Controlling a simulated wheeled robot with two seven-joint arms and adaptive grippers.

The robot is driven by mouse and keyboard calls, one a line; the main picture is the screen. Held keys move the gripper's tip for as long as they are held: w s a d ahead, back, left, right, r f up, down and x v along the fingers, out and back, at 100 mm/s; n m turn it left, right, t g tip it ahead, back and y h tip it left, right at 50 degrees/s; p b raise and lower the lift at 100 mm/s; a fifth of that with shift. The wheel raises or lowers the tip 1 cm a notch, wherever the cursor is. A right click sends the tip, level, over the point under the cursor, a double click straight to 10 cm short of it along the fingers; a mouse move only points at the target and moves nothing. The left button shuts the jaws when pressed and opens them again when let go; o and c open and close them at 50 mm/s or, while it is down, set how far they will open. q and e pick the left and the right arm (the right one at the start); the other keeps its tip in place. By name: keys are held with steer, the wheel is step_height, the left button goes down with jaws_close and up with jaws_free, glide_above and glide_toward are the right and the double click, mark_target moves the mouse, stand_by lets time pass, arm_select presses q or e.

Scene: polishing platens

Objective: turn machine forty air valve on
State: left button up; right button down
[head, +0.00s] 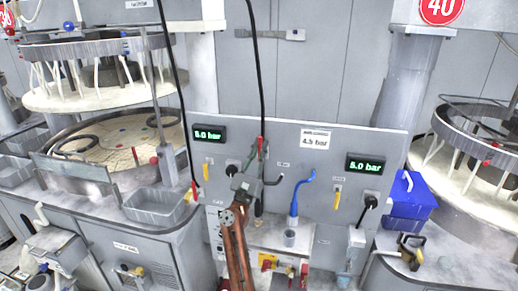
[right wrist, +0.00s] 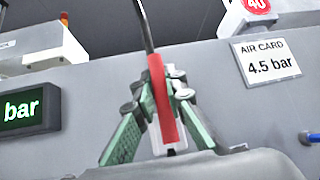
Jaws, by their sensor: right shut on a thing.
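My right gripper (head: 258,160) is in front of the grey panel, left of the pressure card. In the right wrist view, its green fingers (right wrist: 157,112) are closed around a red sleeve (right wrist: 161,95) at the lower end of a black hose. A yellow lever-like part (head: 337,196) hangs upright on the panel below the right display, well right of the gripper. A similar yellow part (head: 207,169) is below the left display. The red machine 40 sign (head: 440,10) is at the upper right. My left gripper is not in view.
The right display (head: 367,166) reads 5.0 bar; the left display (head: 209,134) is also lit. The card (head: 315,138) reads 4.5 bar. A blue hose fitting (head: 296,203) and black plug (head: 370,201) project from the panel. A blue box (head: 411,196) stands at right.

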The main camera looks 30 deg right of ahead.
steer(key=shift+f, duration=0.1)
steer(key=c, duration=2)
jaws_free()
steer(key=shift+o, duration=0.2)
steer(key=v, duration=1.2)
